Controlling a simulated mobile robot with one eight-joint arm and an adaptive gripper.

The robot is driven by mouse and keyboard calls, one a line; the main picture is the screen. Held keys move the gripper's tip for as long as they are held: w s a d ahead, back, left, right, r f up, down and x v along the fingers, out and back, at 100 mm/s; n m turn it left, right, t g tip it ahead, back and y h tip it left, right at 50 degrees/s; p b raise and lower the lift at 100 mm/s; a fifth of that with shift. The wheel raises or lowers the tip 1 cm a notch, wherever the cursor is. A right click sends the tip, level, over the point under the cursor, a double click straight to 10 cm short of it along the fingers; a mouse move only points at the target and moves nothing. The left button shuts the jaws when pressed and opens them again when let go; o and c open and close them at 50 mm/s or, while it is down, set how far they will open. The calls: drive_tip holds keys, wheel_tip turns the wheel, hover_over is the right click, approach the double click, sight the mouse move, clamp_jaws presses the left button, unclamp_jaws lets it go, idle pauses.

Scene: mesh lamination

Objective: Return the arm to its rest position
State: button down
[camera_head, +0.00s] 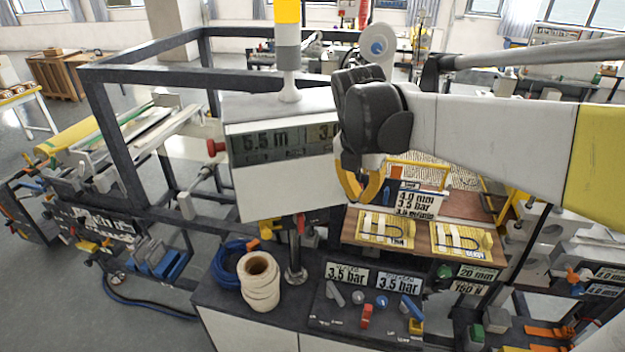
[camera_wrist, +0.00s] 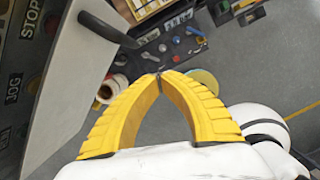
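My gripper (camera_head: 361,198) hangs near the middle of the head view, fingers pointing down, at the right end of the grey display box (camera_head: 275,185). My white and yellow arm reaches in from the right edge and hides part of the bench behind. In the wrist view the two ribbed yellow fingers of my gripper (camera_wrist: 159,76) curve together and their tips meet. Nothing shows between them. The display box also fills the left of the wrist view (camera_wrist: 85,70). I cannot tell whether the gripper touches the box.
Below stands a dark console (camera_head: 330,312) with knobs, levers and pressure labels. A cream roll (camera_head: 259,285) and blue coiled hose (camera_head: 230,265) lie left of it. Yellow cards (camera_head: 385,228) lie on a brown board. A dark machine frame (camera_head: 120,140) rises at left. Grey floor is open at far left.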

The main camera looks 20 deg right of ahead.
drive_tip(key=s+a+f+m+t+b, duration=0.1)
drive_tip(key=s+a+f+m+b, duration=0.2)
drive_tip(key=f+m+b, duration=0.5)
drive_tip(key=s+a+f+m+t+y+b, duration=0.1)
drive_tip(key=s+a+f+m+b, duration=0.3)
drive_tip(key=f, duration=0.9)
drive_tip(key=s+a+f+m+t+y+b, duration=0.1)
drive_tip(key=s+a+f+m+t+b, duration=0.2)
drive_tip(key=a+f+m+b, duration=0.3)
wheel_tip(320, 180, down, 5)
drive_tip(key=m+b, duration=0.6)
drive_tip(key=b, duration=0.4)
drive_tip(key=shift+s+a+r+m, duration=0.2)
drive_tip(key=shift+s+a+m, duration=0.05)
drive_tip(key=shift+a+m, duration=0.1)
